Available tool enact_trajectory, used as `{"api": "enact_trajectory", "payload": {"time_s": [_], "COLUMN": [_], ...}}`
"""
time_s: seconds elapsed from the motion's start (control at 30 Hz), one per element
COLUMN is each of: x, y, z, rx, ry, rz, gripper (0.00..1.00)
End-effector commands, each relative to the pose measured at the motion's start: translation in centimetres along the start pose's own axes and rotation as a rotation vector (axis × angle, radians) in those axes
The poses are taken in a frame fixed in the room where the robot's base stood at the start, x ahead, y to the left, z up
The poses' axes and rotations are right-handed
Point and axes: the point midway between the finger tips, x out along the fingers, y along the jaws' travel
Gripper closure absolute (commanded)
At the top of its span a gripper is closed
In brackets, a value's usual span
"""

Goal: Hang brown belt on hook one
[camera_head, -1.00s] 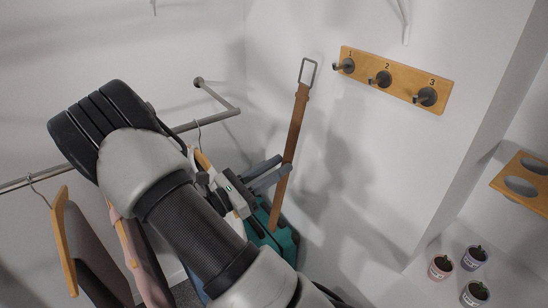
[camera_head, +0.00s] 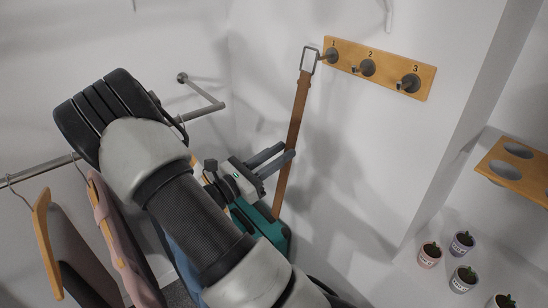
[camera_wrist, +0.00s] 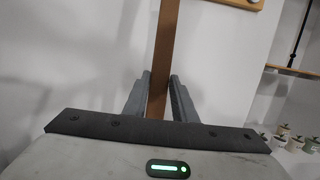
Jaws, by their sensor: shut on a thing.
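The brown belt (camera_head: 298,112) hangs nearly upright, with its metal buckle (camera_head: 308,60) at the top. My gripper (camera_head: 284,155) is shut on the belt's strap, well below the buckle. In the wrist view the belt (camera_wrist: 163,50) rises between the two grey fingers (camera_wrist: 158,95). Hook one (camera_head: 332,55) is the leftmost hook on a wooden board on the wall, under the numeral 1. The buckle appears just left of hook one and close to it in the picture. I cannot tell whether they touch or how far apart they are in depth.
Hook two (camera_head: 367,67) and hook three (camera_head: 409,83) are to the right on the wooden board (camera_head: 388,76). A metal rail (camera_head: 205,111) with hanging clothes is at left. A wooden shelf with holes (camera_head: 497,172) and several small potted plants (camera_head: 430,254) are at right.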

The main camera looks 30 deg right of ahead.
Motion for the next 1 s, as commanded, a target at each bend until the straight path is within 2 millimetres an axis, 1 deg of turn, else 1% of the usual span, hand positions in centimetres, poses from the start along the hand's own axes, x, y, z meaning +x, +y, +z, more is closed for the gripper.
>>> {"api": "enact_trajectory", "payload": {"time_s": [0.53, 0.8, 1.0], "x": [3.2, 3.9, 4.0], "y": [0.0, 0.0, 0.0], "z": [-1.0, -2.2, -2.7], "rx": [0.001, 0.001, 0.0], "ry": [-0.001, -0.002, -0.001], "rz": [-0.001, 0.0, 0.0], "gripper": [1.0, 1.0, 1.0]}}
